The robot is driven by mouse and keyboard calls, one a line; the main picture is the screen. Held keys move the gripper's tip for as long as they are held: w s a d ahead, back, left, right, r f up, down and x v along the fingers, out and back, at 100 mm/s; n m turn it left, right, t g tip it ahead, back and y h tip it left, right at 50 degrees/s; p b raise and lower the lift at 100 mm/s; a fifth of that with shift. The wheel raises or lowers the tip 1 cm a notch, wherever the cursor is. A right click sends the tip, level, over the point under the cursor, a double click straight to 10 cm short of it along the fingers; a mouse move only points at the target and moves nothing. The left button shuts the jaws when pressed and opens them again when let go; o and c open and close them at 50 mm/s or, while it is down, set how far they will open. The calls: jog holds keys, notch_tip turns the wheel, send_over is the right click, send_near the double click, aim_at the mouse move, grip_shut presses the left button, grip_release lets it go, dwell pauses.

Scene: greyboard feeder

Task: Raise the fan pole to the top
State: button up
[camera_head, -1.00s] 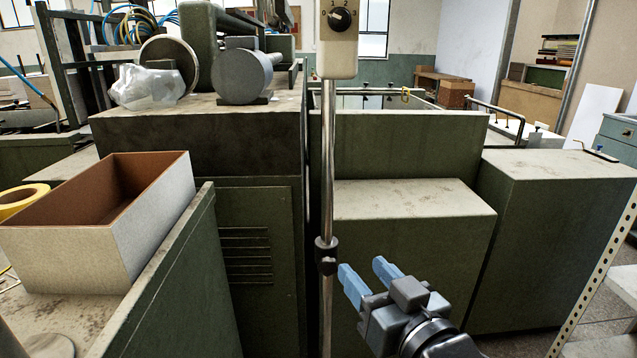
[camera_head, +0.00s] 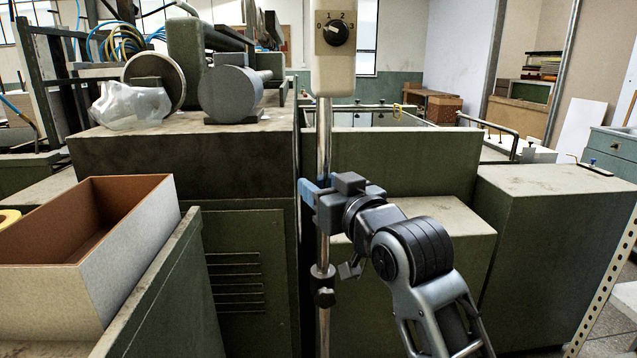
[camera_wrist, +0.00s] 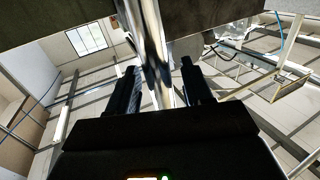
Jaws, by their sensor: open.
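The fan pole (camera_head: 324,150) is a thin upright chrome tube in the head view, with a beige control box (camera_head: 334,60) and black dial (camera_head: 336,33) at its upper part. A dark clamp collar with a knob (camera_head: 323,285) sits lower on it. My gripper (camera_head: 310,190) is at the pole, between the control box and the collar. In the wrist view the chrome pole (camera_wrist: 152,50) passes between the two dark fingers of my gripper (camera_wrist: 160,85), with gaps on both sides. The fingers are open around it. The fan head is out of view.
A green machine cabinet (camera_head: 190,165) with a motor stands left of the pole. Lower green cabinets (camera_head: 550,230) stand behind and to the right. An open cardboard-coloured box (camera_head: 135,250) is at the left front. A perforated metal post (camera_head: 607,285) stands at right.

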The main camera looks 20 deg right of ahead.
jog(key=shift+w+a, duration=0.1)
jog(key=shift+w, duration=0.8)
jog(key=shift+c, duration=0.2)
grip_shut()
